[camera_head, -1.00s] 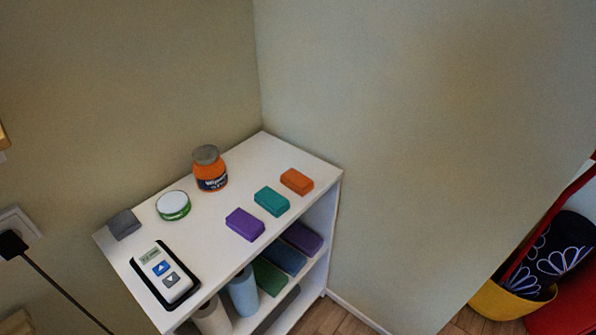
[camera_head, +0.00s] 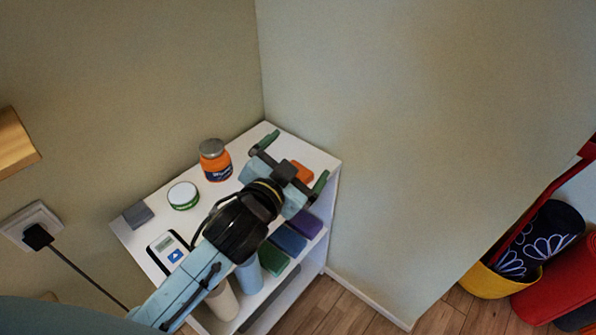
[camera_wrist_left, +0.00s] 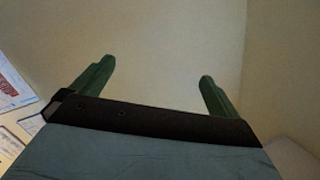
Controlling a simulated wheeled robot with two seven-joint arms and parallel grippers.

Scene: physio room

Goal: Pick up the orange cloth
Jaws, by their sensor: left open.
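The orange cloth (camera_head: 303,171) is a small folded block on the white shelf top, near its right corner. My left gripper (camera_head: 296,160) is open, with its green fingers apart above the shelf top around the orange cloth in the head view. Part of the cloth is hidden by the gripper. I cannot tell how high the fingers are above it. In the left wrist view my left gripper (camera_wrist_left: 154,76) shows both fingers apart with nothing between them but wall behind. My right gripper is not in view.
An orange jar (camera_head: 215,161), a round tin (camera_head: 183,196), a grey block (camera_head: 138,214) and a device (camera_head: 166,248) stand on the shelf unit (camera_head: 262,134). Folded cloths, including a blue one (camera_head: 288,240), lie below. Walls close in behind.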

